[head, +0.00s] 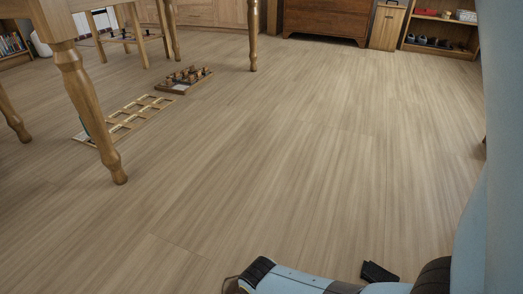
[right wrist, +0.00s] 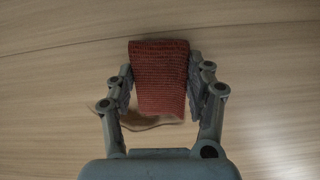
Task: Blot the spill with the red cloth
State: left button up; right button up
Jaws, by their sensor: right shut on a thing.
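The red cloth (right wrist: 160,65) is a folded, woven pad held between the fingers of my right gripper (right wrist: 160,82) in the right wrist view. The gripper is shut on it from both sides. A light brown patch with a darker curved edge, which looks like the spill (right wrist: 140,122), shows on the wooden surface below the cloth. The cloth covers part of the patch. I cannot tell whether the cloth touches it. In the head view the cloth is not visible. My left gripper is not in view.
A wooden table leg (head: 88,105) stands at the left. A ladder-like wooden frame (head: 125,118) and a tray of small blocks (head: 184,79) lie on the floor. A dresser (head: 327,18) and a shelf (head: 440,32) stand at the back. The middle floor is clear.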

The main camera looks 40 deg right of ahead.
jog(key=shift+f, duration=0.4)
dwell(1.2)
jog(key=o, duration=1.1)
notch_tip(320, 180, up, 12)
